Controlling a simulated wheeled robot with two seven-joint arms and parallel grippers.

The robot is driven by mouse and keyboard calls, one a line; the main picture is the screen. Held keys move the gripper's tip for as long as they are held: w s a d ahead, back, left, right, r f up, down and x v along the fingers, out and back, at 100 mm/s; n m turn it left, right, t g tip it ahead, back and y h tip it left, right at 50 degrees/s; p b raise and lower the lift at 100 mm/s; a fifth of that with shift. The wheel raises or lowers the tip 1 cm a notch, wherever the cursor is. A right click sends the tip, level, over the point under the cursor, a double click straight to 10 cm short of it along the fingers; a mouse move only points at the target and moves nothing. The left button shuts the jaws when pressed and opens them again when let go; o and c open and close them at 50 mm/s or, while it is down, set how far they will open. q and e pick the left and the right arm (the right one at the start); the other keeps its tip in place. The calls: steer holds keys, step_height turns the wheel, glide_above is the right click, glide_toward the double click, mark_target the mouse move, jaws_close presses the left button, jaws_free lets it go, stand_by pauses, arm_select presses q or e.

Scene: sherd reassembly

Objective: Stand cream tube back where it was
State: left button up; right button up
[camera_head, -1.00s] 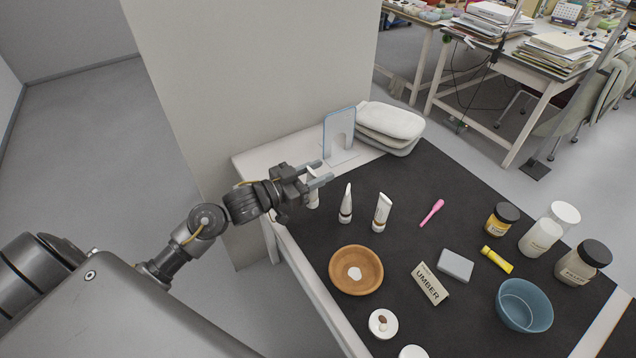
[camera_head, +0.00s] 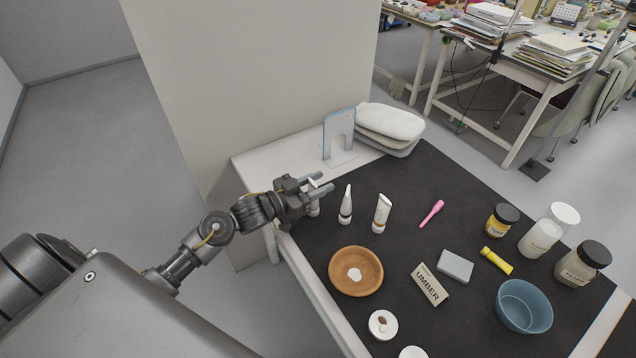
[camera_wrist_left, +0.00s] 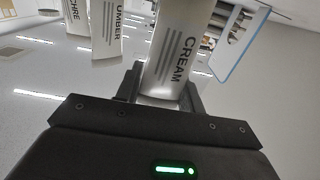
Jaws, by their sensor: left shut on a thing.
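The cream tube is white and reads CREAM in the left wrist view (camera_wrist_left: 172,55), where it sits between the fingers. My left gripper (camera_head: 318,184) is shut on it. In the head view, its lower part (camera_head: 314,209) shows below the fingers at the mat's left edge; the gripper hides most of the rest. It looks about upright; I cannot tell whether its base touches the mat. Two similar white tubes stand to its right, one nearer (camera_head: 346,206) and one farther (camera_head: 382,213). The left wrist view shows tubes labelled UMBER (camera_wrist_left: 106,28) and OCHRE, partly cut off (camera_wrist_left: 76,16). My right gripper is out of view.
A blue-edged bookend (camera_head: 339,138) and stacked pads (camera_head: 390,125) stand behind. A wooden bowl (camera_head: 345,283), an UMBER sign (camera_head: 429,284), a grey block (camera_head: 456,265) and a pink tool (camera_head: 431,213) lie on the dark mat (camera_head: 440,180). Jars and a blue bowl (camera_head: 524,306) are at right.

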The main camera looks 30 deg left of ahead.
arm_select(q)
steer(key=o, duration=0.9)
steer(key=shift+o, duration=0.3)
steer(key=shift+r, duration=0.15)
steer(key=shift+s+a, duration=0.2)
steer(key=shift+s, duration=0.1)
steer(key=b+v, duration=0.1)
steer(key=v, duration=1)
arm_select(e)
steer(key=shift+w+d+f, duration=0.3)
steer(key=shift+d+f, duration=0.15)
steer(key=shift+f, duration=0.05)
arm_select(q)
steer(key=shift+s+a, duration=0.1)
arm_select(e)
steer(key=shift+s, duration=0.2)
